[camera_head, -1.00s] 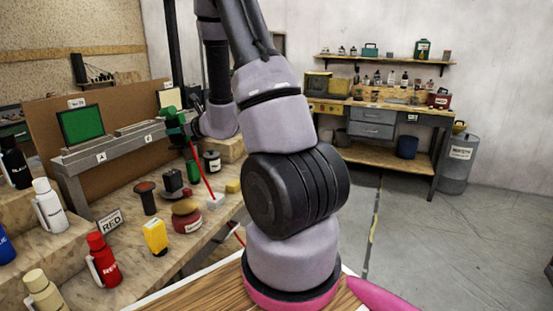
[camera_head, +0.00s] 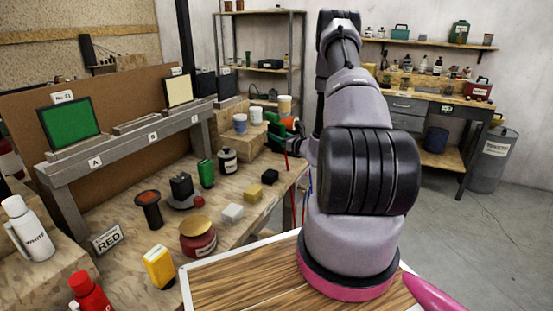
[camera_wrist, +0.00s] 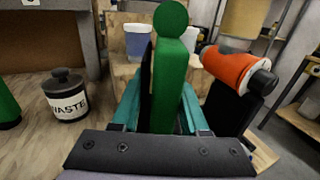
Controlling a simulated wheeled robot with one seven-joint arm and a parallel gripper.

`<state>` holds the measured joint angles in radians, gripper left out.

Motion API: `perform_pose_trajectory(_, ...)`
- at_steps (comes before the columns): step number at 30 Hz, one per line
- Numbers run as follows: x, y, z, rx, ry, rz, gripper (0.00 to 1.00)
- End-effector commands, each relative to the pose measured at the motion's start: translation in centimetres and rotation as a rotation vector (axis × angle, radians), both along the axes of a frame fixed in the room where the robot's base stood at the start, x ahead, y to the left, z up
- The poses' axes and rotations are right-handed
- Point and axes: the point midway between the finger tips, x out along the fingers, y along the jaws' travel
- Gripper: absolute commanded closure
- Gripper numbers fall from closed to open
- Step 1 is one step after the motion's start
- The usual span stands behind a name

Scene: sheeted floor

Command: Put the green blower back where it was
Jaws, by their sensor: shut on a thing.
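The green blower (camera_wrist: 172,85) stands upright between the teal fingers of my gripper (camera_wrist: 160,108) in the wrist view, with a round green knob on top. My gripper is shut on it. In the head view the blower (camera_head: 274,130) shows as a small green shape at my gripper (camera_head: 290,143), beside the wooden steps (camera_head: 228,140) at the far end of the bench. My arm and gripper hide part of it. An orange-and-black tool (camera_wrist: 238,70) is close to the right of the blower in the wrist view.
A blue-and-white cup (camera_wrist: 138,42) stands on the steps just beyond my gripper. A WASTE pot (camera_head: 227,160) and a green container (camera_head: 206,173) stand on the bench nearby. A grey rail (camera_head: 130,140) with a green panel (camera_head: 69,124) crosses the bench. Open floor lies right.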

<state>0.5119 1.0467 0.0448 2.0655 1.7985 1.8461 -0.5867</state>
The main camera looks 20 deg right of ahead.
Motion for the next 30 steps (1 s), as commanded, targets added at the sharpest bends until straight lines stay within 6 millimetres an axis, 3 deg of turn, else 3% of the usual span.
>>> perform_pose_trajectory(3, 0.0, 0.1, -2.2, 0.002, 0.001, 0.001, 0.76)
perform_pose_trajectory(11, 0.0, 0.1, -4.3, 0.000, 0.001, 0.001, 0.76)
perform_pose_trajectory(17, 0.0, 0.1, -7.2, 0.001, 0.001, 0.001, 0.76)
perform_pose_trajectory(29, 0.0, 0.1, -7.8, 0.000, 0.000, 0.001, 0.76)
perform_pose_trajectory(30, 0.0, 0.1, -7.8, 0.000, 0.001, 0.001, 0.40)
